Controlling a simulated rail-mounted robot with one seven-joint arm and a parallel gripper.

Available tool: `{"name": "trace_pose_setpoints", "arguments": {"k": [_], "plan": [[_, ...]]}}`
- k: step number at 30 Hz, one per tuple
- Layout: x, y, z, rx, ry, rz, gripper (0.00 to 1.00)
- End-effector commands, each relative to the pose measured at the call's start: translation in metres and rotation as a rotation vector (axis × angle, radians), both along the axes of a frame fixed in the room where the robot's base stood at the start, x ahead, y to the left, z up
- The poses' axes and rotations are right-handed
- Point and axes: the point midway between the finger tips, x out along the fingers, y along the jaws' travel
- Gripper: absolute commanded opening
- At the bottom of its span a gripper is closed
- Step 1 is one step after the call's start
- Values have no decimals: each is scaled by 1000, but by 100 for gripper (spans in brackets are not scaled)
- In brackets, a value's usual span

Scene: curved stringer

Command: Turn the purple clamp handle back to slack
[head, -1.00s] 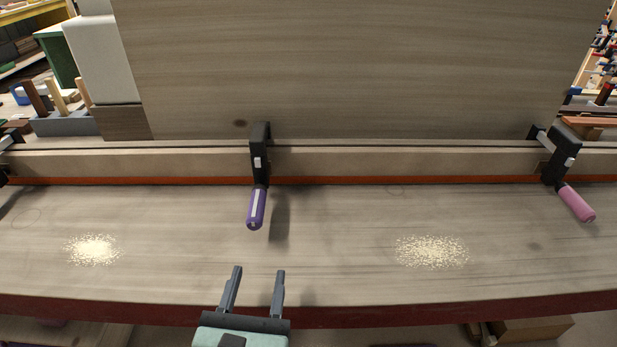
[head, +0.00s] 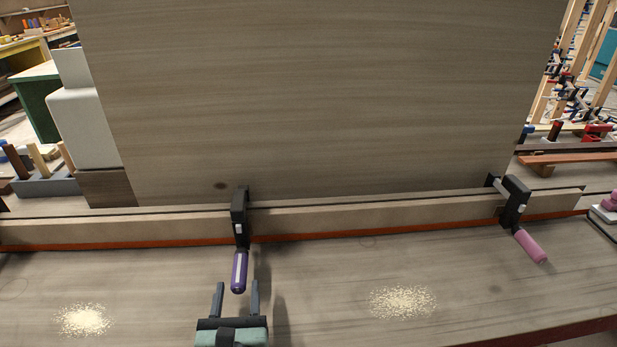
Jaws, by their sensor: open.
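The purple clamp handle (head: 239,272) hangs below a black clamp (head: 240,218) fixed on the long wooden strip, left of the picture's middle. The handle is purple with a pale stripe and points down towards me. My gripper (head: 236,286) is open in the head view. Its two grey fingers point up the picture, one on each side of the handle's lower end. The handle's tip appears between the fingertips; whether they touch it I cannot tell.
A second black clamp (head: 515,202) with a pink handle (head: 531,246) stands on the strip (head: 380,216) at the right. A tall wooden panel (head: 320,100) rises behind. Pale sawdust piles (head: 403,301) lie on the bench (head: 330,270).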

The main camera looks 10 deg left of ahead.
Motion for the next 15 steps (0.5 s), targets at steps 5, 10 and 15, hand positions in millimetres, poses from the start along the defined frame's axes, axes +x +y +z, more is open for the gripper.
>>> {"name": "trace_pose_setpoints", "arguments": {"k": [5,10,15], "plan": [[32,11,0,1,-2,-2,48],[50,17,0,0,-1,-2,48],[56,19,0,0,0,0,48]]}}
